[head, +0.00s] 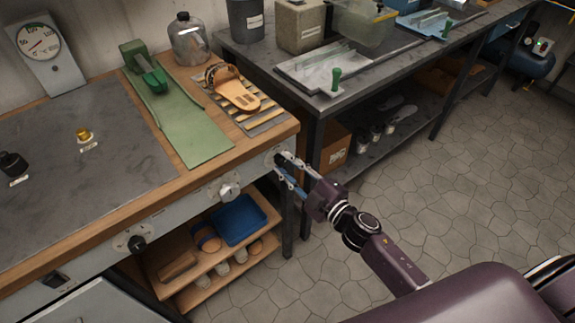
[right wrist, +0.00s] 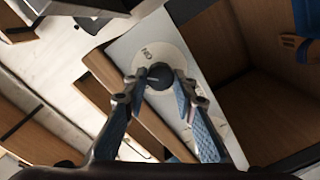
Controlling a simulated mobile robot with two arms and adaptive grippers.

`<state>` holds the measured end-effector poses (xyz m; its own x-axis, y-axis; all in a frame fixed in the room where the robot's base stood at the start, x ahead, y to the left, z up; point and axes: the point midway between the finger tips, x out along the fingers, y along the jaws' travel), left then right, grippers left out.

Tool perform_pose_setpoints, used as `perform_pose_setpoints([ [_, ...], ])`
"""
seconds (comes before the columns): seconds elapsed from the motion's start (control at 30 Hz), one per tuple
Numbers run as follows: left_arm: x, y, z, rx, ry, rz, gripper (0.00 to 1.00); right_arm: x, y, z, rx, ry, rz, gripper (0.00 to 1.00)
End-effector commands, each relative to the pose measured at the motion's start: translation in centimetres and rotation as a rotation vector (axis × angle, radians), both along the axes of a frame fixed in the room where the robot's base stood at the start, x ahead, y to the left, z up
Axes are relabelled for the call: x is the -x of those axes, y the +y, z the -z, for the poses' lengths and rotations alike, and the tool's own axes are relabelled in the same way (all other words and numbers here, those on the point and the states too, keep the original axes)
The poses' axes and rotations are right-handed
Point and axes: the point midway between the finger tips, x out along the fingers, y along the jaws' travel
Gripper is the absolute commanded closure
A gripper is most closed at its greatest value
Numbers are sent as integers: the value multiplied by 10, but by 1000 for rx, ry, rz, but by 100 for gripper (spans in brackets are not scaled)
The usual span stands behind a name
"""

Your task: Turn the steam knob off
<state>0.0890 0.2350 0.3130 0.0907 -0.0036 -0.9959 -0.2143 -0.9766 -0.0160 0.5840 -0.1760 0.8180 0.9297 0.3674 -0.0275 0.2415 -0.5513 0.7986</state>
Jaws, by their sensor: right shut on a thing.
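A dark round knob (head: 279,160) sits on the front panel of the wooden-topped bench, near its right corner. In the right wrist view the same knob (right wrist: 159,75) stands in front of a pale round dial plate with small lettering, partly hidden by the fingers. My right gripper (head: 284,166) reaches the panel from the right. In the right wrist view its two fingers (right wrist: 160,80) are on either side of the knob, shut on it. I cannot read a steam label or the knob's exact setting. My left gripper is not in view.
The same panel carries a silver knob (head: 230,191) and a black knob (head: 137,244) further left. Below is a wooden shelf with a blue tray (head: 239,220). A sandal (head: 236,92) lies on a slatted rack above. A dark metal table (head: 347,110) stands behind; the floor at right is clear.

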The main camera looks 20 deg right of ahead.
Motion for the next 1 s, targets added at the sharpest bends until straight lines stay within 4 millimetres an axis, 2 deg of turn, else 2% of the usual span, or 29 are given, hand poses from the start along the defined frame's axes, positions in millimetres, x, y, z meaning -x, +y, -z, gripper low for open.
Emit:
perform_pose_setpoints([
  [0.6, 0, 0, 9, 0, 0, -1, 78, 1, 1, 1, 528, -192, -1, 99],
  [1.0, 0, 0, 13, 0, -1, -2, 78, 1, 1, 1, 728, -263, -1, 99],
])
